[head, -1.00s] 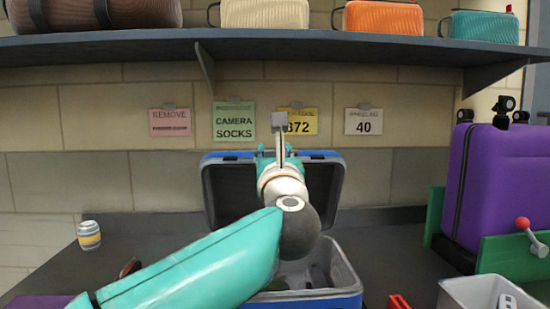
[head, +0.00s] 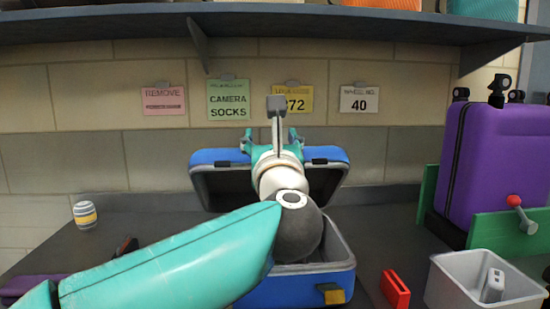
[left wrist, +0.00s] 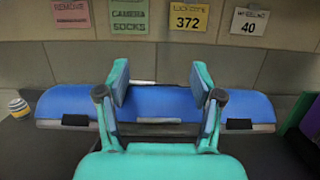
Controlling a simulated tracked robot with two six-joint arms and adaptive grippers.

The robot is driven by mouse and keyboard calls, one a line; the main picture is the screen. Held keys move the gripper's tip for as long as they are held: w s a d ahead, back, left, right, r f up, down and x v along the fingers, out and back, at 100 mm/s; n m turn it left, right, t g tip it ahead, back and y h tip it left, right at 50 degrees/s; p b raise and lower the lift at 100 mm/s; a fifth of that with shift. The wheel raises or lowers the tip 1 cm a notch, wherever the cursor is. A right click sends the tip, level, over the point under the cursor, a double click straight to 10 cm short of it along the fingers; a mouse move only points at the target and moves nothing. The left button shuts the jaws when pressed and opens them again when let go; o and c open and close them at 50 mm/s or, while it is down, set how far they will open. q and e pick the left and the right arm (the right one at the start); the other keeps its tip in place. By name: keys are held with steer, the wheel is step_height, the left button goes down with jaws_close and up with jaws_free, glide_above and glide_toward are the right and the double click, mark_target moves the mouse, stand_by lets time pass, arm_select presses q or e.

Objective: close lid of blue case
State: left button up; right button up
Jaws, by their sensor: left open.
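The blue case stands on the counter with its blue base (head: 285,294) in front, grey inside. Its lid (head: 217,157) is raised and leans forward over the base, its blue outer face showing along the top. The left wrist view shows the lid (left wrist: 75,103) as a wide blue band. My left gripper (head: 270,140) is open at the middle of the lid's upper edge. In the left wrist view, the spread fingers of the left gripper (left wrist: 160,82) reach over that edge; I cannot tell whether they touch it. My arm hides part of the case's inside. My right gripper is out of view.
A grey bin (head: 450,285) and a red block (head: 394,289) lie right of the case. A purple suitcase (head: 490,160) stands behind green boards (head: 507,233). A shelf (head: 330,26) runs overhead.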

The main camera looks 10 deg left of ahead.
arm_select(q)
steer(key=v, duration=0.8)
steer(key=shift+s, duration=0.1)
